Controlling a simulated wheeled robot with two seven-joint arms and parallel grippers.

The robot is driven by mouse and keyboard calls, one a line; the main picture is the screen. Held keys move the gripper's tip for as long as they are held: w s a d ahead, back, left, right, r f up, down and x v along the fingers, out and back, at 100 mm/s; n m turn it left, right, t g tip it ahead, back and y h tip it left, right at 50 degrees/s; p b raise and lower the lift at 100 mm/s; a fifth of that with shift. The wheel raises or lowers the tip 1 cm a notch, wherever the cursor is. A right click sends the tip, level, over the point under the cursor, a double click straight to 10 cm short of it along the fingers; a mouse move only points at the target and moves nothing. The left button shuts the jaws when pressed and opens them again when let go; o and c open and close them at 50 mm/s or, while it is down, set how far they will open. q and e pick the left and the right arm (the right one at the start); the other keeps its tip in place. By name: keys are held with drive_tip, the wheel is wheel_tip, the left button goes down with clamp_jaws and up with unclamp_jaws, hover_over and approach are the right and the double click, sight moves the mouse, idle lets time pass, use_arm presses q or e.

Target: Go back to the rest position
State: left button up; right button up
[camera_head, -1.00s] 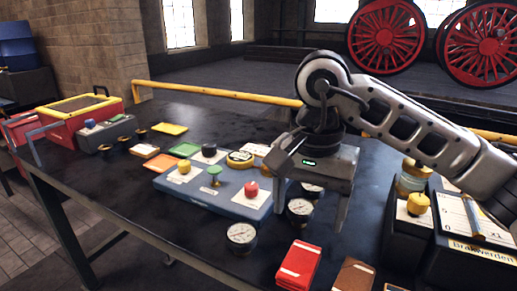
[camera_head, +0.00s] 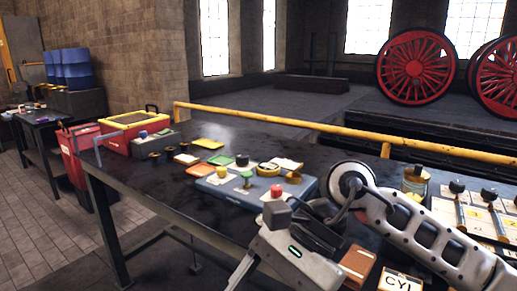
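My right gripper (camera_head: 290,258) hangs in front of the bench (camera_head: 150,190) at the lower middle, with its arm coming in from the right. One finger points down and left to the bottom edge; the other finger is not clear, so its opening cannot be told. I see nothing held in the visible part. Behind it lies a blue-grey board (camera_head: 232,193) with a yellow knob (camera_head: 222,171), a green knob (camera_head: 246,175) and a red knob (camera_head: 277,190). My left gripper is not in view.
A red toolbox (camera_head: 118,146) with a yellow-rimmed top stands at the bench's left end. A yellow rail (camera_head: 290,123) runs behind the bench. A brown block (camera_head: 357,266) and a labelled box (camera_head: 398,281) lie close to my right arm. Open floor (camera_head: 30,200) is at the left.

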drive_tip(key=s+a+r+m+g+y, duration=0.35)
drive_tip(key=a+r+m+y, duration=0.3)
drive_tip(key=y, duration=0.35)
drive_tip(key=w+d+f+m+t, duration=0.2)
drive_tip(key=w+d+m+t, duration=0.1)
drive_tip(key=m+t, duration=0.75)
drive_tip(key=w+d+f+m+t, duration=0.3)
drive_tip(key=m+t, duration=0.4)
drive_tip(key=m, duration=0.6)
drive_tip(key=w+d+f+m+t, duration=0.1)
drive_tip(key=w+d+m+t, duration=0.25)
drive_tip(key=m+t, duration=0.6)
drive_tip(key=d+f+m+g+h, duration=0.1)
drive_tip(key=d+f+m+h, duration=0.4)
drive_tip(key=f+m+h, duration=0.75)
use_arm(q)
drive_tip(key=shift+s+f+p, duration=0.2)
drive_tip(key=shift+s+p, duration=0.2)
use_arm(e)
drive_tip(key=s+d+f+m+g, duration=0.2)
drive_tip(key=s+f+m+g, duration=0.1)
drive_tip(key=f, duration=0.4)
drive_tip(key=s+d+f+m+g+h, duration=0.1)
drive_tip(key=s+d+f+m+g, duration=0.2)
drive_tip(key=s+f+m, duration=0.3)
drive_tip(key=shift+s+d+f+g, duration=0.3)
drive_tip(key=shift+s+f+g, duration=0.15)
drive_tip(key=shift+s, duration=0.05)
drive_tip(key=shift+o, duration=0.4)
